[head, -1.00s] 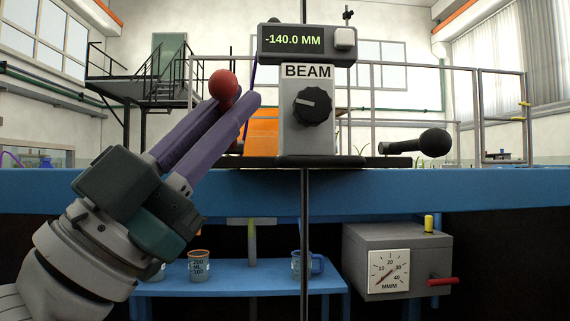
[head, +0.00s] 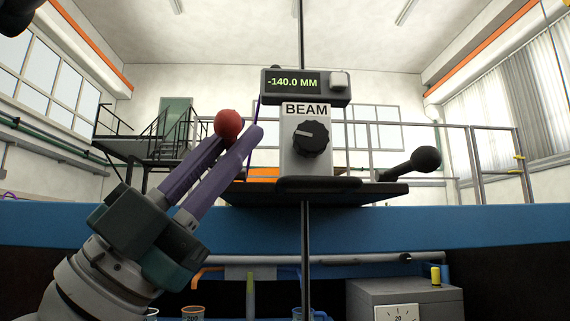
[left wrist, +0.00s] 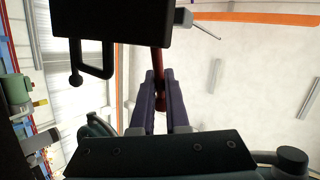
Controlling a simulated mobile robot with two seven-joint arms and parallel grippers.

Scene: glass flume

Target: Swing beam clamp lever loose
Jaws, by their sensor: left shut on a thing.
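The beam unit (head: 306,160), a grey housing marked BEAM with a black dial knob (head: 311,139), stands in the middle of the head view. Its display (head: 293,83) reads -140.0 MM. The red ball knob (head: 229,124) of the clamp lever is at its left. My left gripper (head: 240,135) has its purple fingers closed at this lever. In the left wrist view a dark red lever rod (left wrist: 159,60) runs down between the fingertips (left wrist: 160,78). The lever's joint to the unit is hidden in the head view.
A black ball-ended handle (head: 425,160) sticks out at the unit's right, above a dark plate (head: 370,193). A blue rail (head: 450,226) crosses below. A grey box with a gauge (head: 398,312) and cups (head: 193,313) sit lower down. A thin vertical rod (head: 305,250) passes the rail.

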